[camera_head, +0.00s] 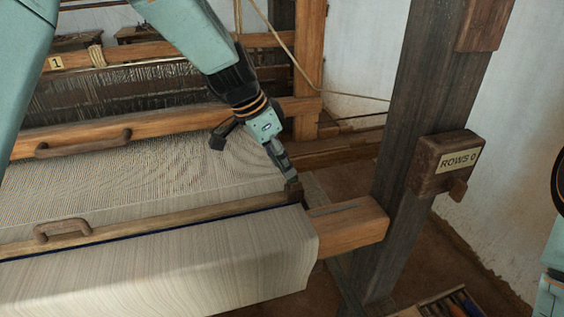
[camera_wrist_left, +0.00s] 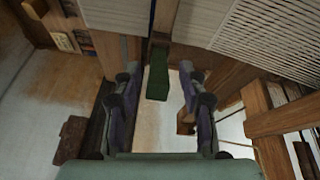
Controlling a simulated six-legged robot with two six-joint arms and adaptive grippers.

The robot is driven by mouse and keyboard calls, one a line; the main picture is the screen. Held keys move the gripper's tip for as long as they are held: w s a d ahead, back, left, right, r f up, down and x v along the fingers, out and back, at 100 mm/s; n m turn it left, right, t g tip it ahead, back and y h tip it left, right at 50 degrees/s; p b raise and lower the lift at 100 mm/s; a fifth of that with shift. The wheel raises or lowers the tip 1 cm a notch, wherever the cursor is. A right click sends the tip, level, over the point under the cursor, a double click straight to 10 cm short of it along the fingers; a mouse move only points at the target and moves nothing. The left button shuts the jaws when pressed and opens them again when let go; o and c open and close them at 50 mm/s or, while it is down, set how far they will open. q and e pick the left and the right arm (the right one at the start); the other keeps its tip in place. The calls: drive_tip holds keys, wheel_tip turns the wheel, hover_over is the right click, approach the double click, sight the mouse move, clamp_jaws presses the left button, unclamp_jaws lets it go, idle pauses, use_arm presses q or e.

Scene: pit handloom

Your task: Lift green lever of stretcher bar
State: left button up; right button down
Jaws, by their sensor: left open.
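The stretcher bar (camera_head: 150,228) is a long wooden bar lying across the pale woven cloth. My left gripper (camera_head: 288,180) comes down over the bar's right end. In the left wrist view, the left gripper (camera_wrist_left: 160,74) has its two dark fingers spread wide. A dark green lever (camera_wrist_left: 157,80) shows between and beyond the fingertips. Clear space shows on both sides of it, and I cannot tell how far off it is. In the head view the lever cannot be made out by the gripper. My right gripper is not in view.
A brown handle (camera_head: 62,230) stands on the bar's left part. The wooden beam end (camera_head: 347,226) juts out right of the cloth. A dark upright post (camera_head: 408,150) bears a "ROWS 0" box (camera_head: 446,164). An open box (camera_head: 452,302) with small items sits at the bottom right.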

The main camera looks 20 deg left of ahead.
use_arm(q)
drive_tip(key=shift+d+f, duration=0.35)
drive_tip(key=shift+f, duration=0.05)
drive_tip(key=shift+a, duration=0.1)
drive_tip(key=shift+a+f, duration=0.1)
drive_tip(key=shift+c, duration=0.9)
clamp_jaws()
